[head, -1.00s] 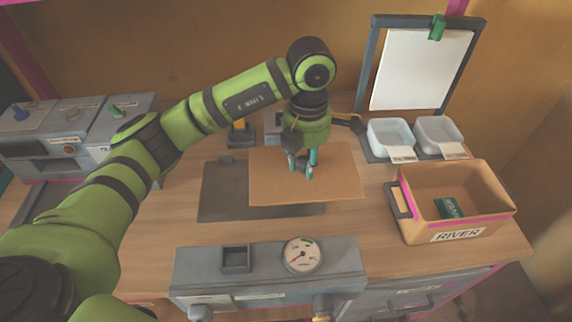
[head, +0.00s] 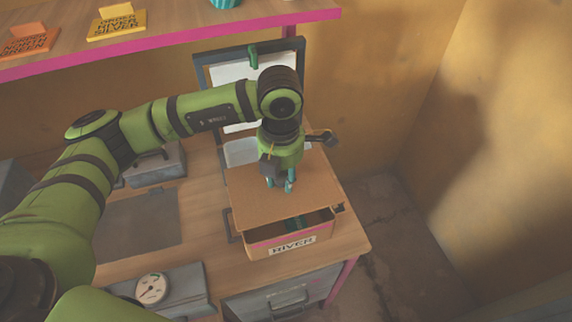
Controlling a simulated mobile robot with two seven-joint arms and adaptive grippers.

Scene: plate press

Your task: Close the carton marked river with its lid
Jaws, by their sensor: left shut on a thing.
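The carton marked RIVER (head: 292,246) stands at the right front of the bench, with its label facing me. A flat brown lid (head: 255,208) is over the carton and covers its back part. The front of the opening shows below the lid's front edge, with a dark green thing (head: 297,223) inside. The lid looks a little above the rim, but I cannot tell whether it touches anywhere. My left gripper (head: 281,186) is shut on the lid near its middle, from above. My right gripper is not in view.
A dark mat (head: 138,226) lies bare on the bench at left. A gauge panel (head: 165,292) is at the front. A white tray (head: 240,152) and a framed board (head: 205,75) stand behind the lid. A pink-edged shelf (head: 190,47) holds cards above. Floor lies open at right.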

